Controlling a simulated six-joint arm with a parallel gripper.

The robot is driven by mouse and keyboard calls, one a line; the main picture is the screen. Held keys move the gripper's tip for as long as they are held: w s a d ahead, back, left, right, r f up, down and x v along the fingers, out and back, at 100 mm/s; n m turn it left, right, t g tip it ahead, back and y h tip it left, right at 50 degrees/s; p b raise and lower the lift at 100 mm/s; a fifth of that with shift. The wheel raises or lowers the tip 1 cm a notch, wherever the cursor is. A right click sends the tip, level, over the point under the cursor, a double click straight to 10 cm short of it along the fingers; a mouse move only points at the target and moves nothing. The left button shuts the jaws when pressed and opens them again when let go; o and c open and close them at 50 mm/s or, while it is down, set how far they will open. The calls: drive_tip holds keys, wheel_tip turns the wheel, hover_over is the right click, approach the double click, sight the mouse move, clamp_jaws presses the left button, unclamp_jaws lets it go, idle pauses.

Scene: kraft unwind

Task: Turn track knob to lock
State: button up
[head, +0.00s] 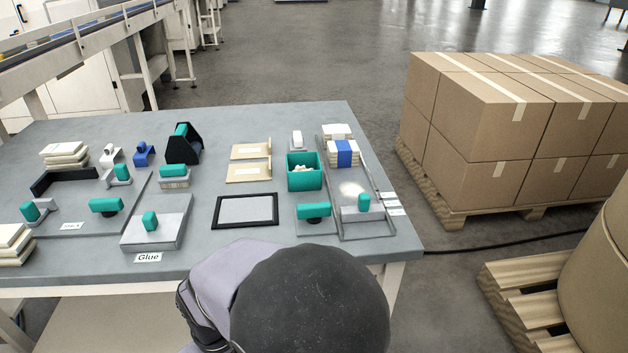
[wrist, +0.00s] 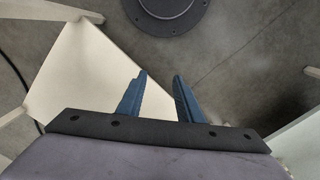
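Several teal knobs and handles stand on the grey table (head: 200,205) in the head view. One teal knob (head: 363,202) sits at the near end of a long narrow track-like tray (head: 352,228) on the right. A teal T-handle (head: 314,211) on a grey plate is just left of it. Another teal knob (head: 150,221) is on the grey box labelled Glue (head: 160,236). I cannot read which knob is named for the track. My gripper (wrist: 160,76) shows in the wrist view with its two blue fingers apart and nothing between them. It is hidden in the head view.
A teal bin (head: 305,179), a black-framed pad (head: 246,210) and a black holder (head: 183,145) stand on the table. White stacks (head: 64,154) lie at left. Cartons on a pallet (head: 500,130) stand right of the table. The wrist view shows floor below the fingers.

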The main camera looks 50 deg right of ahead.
drive_tip(key=s+d+r+m+p, duration=0.1)
drive_tip(key=d+r+m+p, duration=0.2)
drive_tip(key=d+r+p, duration=0.3)
drive_tip(key=s+d+r+m+p, duration=0.1)
drive_tip(key=d+r+m+p, duration=0.2)
drive_tip(key=r+p, duration=0.9)
drive_tip(key=s+d+r+m+y+p, duration=0.1)
drive_tip(key=d+r+m+p, duration=0.1)
drive_tip(key=d+r+p, duration=0.7)
drive_tip(key=shift+r+m+g+p, duration=0.4)
drive_tip(key=shift+p, duration=0.85)
drive_tip(key=d+r+m+p, duration=0.2)
drive_tip(key=d, duration=0.1)
wheel_tip(320, 180, up, 2)
drive_tip(key=m+t+h+b, duration=0.1)
drive_tip(key=m, duration=0.6)
hover_over(314, 205)
drive_tip(key=shift+w+d+r+m, duration=0.15)
drive_tip(key=shift+r+m, duration=0.15)
drive_tip(key=shift+m, duration=0.5)
drive_tip(key=m, duration=0.5)
drive_tip(key=shift+a, duration=0.2)
drive_tip(key=shift+f+p, duration=0.85)
drive_tip(key=shift+f, duration=2.8)
